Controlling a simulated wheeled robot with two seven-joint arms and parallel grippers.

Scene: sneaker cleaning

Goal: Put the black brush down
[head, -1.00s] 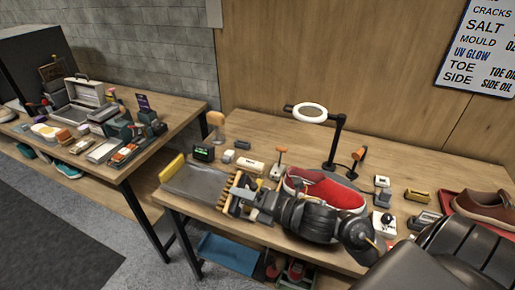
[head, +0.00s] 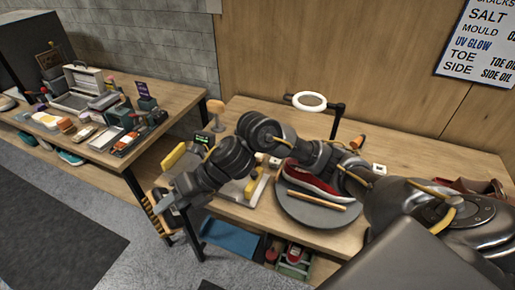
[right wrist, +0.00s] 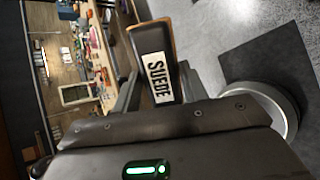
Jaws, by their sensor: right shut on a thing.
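My right gripper (head: 172,212) is shut on the black brush (head: 150,219), whose tan bristles show along its left side. The gripper and brush are at the front left corner of the right-hand table (head: 395,143), in front of the gap between the two tables. In the right wrist view, the brush (right wrist: 143,48) is a dark block with a tan edge and a white SUEDE label, held between the fingers (right wrist: 155,92). No surface touches the brush there. My left gripper is not in view.
A red shoe (head: 305,179) sits on a round grey turntable (head: 305,212), with a ring lamp (head: 309,102) behind. My right arm crosses above the table and partly hides a tray. The left-hand table (head: 130,172) is crowded with tools. A blue tray (head: 230,240) is below.

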